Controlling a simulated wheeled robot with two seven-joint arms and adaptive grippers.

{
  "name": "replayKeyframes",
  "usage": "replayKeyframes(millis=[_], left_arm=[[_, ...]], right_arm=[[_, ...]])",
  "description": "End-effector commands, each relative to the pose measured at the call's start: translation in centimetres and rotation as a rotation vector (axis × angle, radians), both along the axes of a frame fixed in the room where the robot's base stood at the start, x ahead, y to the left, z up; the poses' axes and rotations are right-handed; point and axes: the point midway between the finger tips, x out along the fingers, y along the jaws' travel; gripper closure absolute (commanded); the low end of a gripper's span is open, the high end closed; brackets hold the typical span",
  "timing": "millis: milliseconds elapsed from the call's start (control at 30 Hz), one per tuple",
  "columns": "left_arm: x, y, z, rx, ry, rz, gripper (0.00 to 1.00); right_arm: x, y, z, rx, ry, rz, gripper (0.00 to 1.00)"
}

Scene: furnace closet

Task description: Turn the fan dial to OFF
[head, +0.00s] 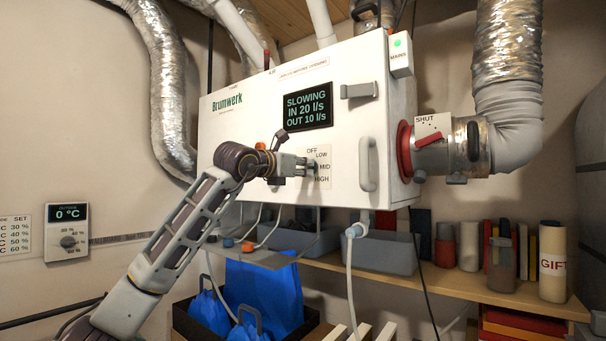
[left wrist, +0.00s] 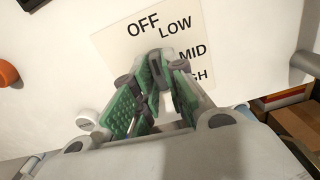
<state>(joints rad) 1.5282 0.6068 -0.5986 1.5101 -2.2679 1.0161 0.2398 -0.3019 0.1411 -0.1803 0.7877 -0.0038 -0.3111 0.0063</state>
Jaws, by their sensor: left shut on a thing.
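The fan dial (head: 312,164) is a small dark knob on a white label plate (head: 325,154) marked OFF, LOW, MID and HIGH, on the front of a white Brumwerk unit. My left gripper (head: 306,166) reaches it from the left and is shut on it. In the left wrist view the green-padded fingers of my left gripper (left wrist: 155,75) close around the dial and mostly hide it. OFF and LOW on the label plate (left wrist: 120,42) are clear there; MID and HIGH are partly covered. Where the dial points cannot be told. My right gripper is not in view.
A display (head: 307,106) on the unit reads SLOWING, IN 20 l/s, OUT 10 l/s. A door handle (head: 368,165) stands out right of the dial. A green light shows on the MAINS box (head: 400,52). Below are a shelf (head: 470,287) and blue bags (head: 265,295).

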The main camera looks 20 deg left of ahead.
Motion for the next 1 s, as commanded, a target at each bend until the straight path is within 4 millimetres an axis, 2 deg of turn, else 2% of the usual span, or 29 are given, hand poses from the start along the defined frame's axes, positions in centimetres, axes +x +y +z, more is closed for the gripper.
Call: replayKeyframes(millis=[200, 667, 700, 833, 1000], left_arm=[[-0.02, -0.06, -0.04, -0.069, 0.025, -0.001, 1.00], [-0.03, -0.03, 0.07, -0.088, 0.031, 0.000, 1.00], [-0.03, -0.03, 0.07, -0.088, 0.031, 0.000, 0.84], [-0.03, -0.02, 0.07, -0.087, 0.030, 0.000, 0.67], [-0.01, -0.01, 0.05, -0.086, 0.031, 0.000, 0.65]], right_arm=[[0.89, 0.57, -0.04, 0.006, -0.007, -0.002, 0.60], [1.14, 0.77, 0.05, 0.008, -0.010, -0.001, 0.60], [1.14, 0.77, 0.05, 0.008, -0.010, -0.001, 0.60], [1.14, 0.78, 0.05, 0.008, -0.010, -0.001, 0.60], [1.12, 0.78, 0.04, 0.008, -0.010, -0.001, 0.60]])
